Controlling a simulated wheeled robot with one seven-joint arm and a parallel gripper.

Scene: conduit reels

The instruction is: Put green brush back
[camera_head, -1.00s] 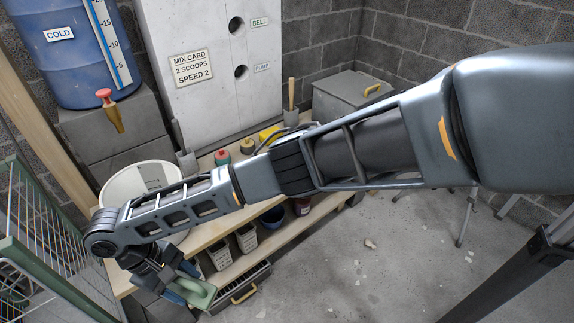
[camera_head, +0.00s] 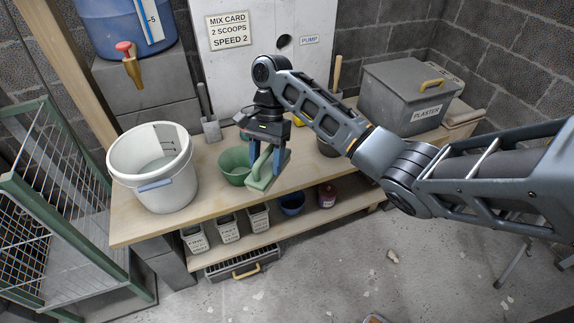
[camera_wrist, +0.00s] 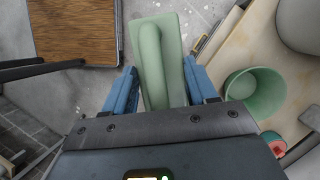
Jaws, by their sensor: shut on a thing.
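My gripper (camera_head: 265,158) is shut on the green brush (camera_head: 262,177), a pale green flat block with a raised long handle. I hold it in the air at the front edge of the bench, in front of the green bowl (camera_head: 233,166). In the wrist view the brush (camera_wrist: 160,62) lies between the blue fingers of my gripper (camera_wrist: 160,88). I cannot see any bristles.
The wooden bench (camera_head: 135,218) bears a white bucket (camera_head: 152,190) at the left and a grey plaster bin (camera_head: 400,98) at the right. A wire rack (camera_head: 62,190) stands at the left.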

